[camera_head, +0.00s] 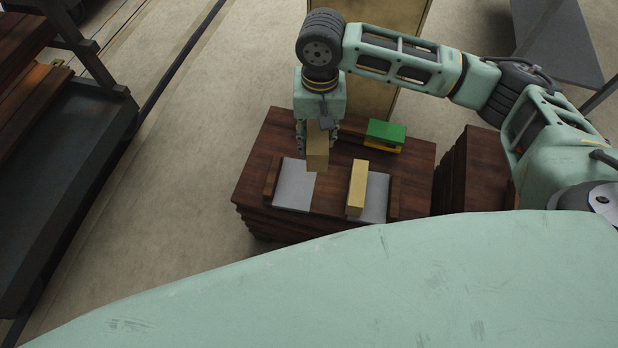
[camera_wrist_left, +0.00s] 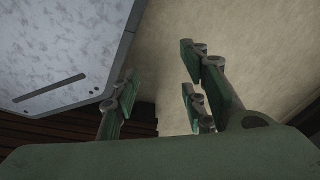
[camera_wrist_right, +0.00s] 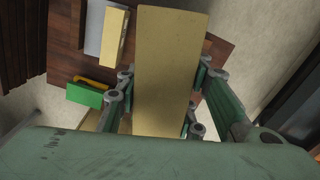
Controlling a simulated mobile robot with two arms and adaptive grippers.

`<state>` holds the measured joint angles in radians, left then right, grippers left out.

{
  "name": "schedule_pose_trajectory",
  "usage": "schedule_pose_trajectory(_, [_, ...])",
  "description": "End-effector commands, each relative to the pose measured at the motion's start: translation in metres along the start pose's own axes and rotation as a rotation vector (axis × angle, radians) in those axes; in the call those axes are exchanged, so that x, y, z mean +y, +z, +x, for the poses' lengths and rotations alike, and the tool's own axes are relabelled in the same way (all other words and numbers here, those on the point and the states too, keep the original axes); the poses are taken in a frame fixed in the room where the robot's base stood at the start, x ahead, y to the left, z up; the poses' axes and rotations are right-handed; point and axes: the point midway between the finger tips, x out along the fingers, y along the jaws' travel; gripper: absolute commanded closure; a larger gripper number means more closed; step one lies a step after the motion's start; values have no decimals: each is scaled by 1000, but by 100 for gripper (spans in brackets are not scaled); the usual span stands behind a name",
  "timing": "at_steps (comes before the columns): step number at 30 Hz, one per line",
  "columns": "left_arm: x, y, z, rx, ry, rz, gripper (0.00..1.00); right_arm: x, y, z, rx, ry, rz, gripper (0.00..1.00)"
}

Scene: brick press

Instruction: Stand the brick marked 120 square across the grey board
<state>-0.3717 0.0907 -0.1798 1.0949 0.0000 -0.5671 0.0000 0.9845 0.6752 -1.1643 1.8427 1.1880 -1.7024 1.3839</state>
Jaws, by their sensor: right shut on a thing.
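My right gripper (camera_head: 319,125) is shut on a tan brick (camera_head: 317,158), which hangs upright over the back right part of the left grey board (camera_head: 293,190). The held brick (camera_wrist_right: 168,75) fills the middle of the right wrist view, between the fingers (camera_wrist_right: 166,85). A second tan brick (camera_head: 357,186) lies across the left part of the right grey board (camera_head: 376,198); it also shows in the right wrist view (camera_wrist_right: 115,38). No number is readable on either brick. My left gripper (camera_wrist_left: 160,85) is open and empty in the left wrist view, and outside the head view.
The boards lie on a dark wooden table (camera_head: 260,160), with wooden strips at their outer sides. A green and yellow object (camera_head: 386,132) sits at the back right. A tan panel (camera_head: 400,25) stands behind. A dark bench (camera_head: 75,150) is far left.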

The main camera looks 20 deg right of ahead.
Motion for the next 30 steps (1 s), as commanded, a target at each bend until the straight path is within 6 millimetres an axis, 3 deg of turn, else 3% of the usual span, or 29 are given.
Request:
schedule_pose_trajectory(1, [0, -6, 24, 10, -1, -1, 60, -4, -6, 44, -7, -2, 29, 88])
schedule_pose_trajectory(3, [0, -14, 34, 15, -1, -3, 60, -8, -12, 77, -12, -4, 65, 88])
schedule_pose_trajectory(9, [-1, -34, 49, 29, -3, -6, 60, -14, -26, 149, -21, -11, 142, 88])
schedule_pose_trajectory(12, [-1, -38, 51, 31, -3, -7, 60, -16, -29, 168, -24, -15, 163, 88])
schedule_pose_trajectory(16, [-1, -42, 50, 34, -4, -8, 60, -16, -31, 178, -25, -17, 176, 88])
schedule_pose_trajectory(30, [-1, -44, 47, 35, -4, -8, 60, -16, -31, 178, -25, -17, 177, 88])
